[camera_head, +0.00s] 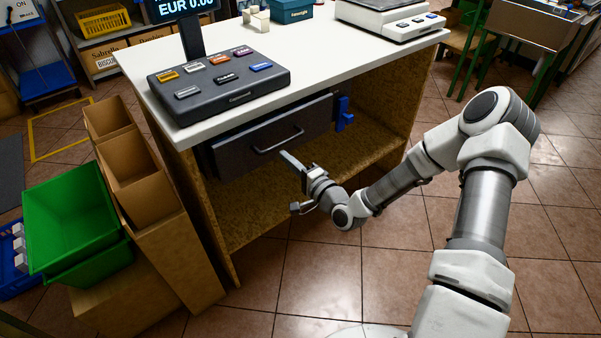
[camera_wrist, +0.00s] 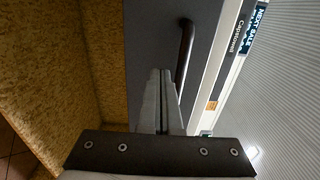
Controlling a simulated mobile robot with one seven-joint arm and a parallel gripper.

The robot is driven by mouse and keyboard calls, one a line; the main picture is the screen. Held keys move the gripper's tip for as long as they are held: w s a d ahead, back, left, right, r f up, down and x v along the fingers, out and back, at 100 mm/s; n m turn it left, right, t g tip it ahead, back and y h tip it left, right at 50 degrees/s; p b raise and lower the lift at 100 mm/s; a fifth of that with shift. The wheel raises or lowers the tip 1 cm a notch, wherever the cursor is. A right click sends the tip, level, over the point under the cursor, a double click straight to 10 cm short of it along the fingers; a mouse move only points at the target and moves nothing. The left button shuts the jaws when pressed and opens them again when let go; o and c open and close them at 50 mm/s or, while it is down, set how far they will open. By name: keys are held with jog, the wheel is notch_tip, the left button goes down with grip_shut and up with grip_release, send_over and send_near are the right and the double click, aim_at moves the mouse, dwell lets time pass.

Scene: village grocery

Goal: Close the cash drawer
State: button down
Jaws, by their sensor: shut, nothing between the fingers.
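The dark grey cash drawer (camera_head: 270,136) sits under the white counter top, with a curved bar handle (camera_head: 278,141) on its front. Its front and left side show, so it appears to stand a little out of its housing; how far I cannot tell. My gripper (camera_head: 286,158) is shut and empty, just in front of the drawer face and below the handle. In the wrist view the two fingers (camera_wrist: 160,98) lie together and point at the grey drawer front (camera_wrist: 150,35), beside the handle (camera_wrist: 184,55). Whether the fingertips touch the front I cannot tell.
The counter (camera_head: 330,65) holds a dark keypad (camera_head: 218,85) with a display and a white scale (camera_head: 390,18). A blue part (camera_head: 343,113) sits right of the drawer. Cardboard boxes (camera_head: 135,175) and green crates (camera_head: 72,215) stand left. The floor at right is open.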

aim_at(272, 144)
jog(key=shift+b+x, duration=0.35)
jog(key=shift+x, duration=1.6)
jog(key=b+x, duration=0.1)
jog(key=x, duration=0.3)
jog(key=shift+a+f, duration=0.1)
jog(key=shift+w+a+r, duration=0.1)
jog(key=shift+w+r, duration=0.15)
jog(key=shift+r, duration=0.1)
jog(key=shift+s, duration=0.1)
